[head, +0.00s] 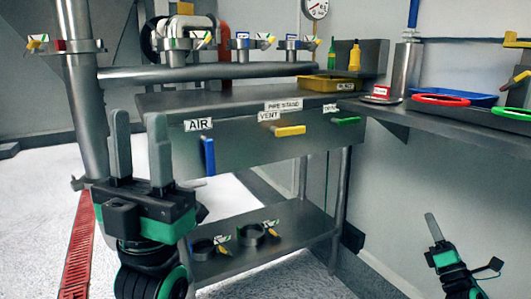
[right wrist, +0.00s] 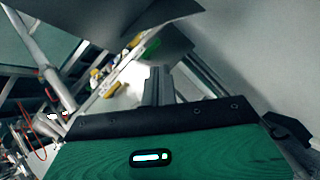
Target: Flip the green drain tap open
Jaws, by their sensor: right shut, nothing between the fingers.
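The green drain tap (head: 346,121) is a short lever lying roughly level on the front of the grey bench, below a small white label at the right end. It also shows in the right wrist view (right wrist: 151,48), beyond my fingertips. My right gripper (head: 431,218) is shut and empty, low and to the right of the bench, apart from the tap. Its closed fingers show in the right wrist view (right wrist: 157,75). My left gripper (head: 138,116) is open and empty at the left, its fingers pointing up, far from the green tap.
A yellow lever (head: 290,130) labelled VENT lies level left of the green tap. A blue lever (head: 208,155) labelled AIR hangs down. A wall shelf (head: 450,125) juts out at the right, above my right gripper. A lower shelf (head: 290,232) holds dark rings.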

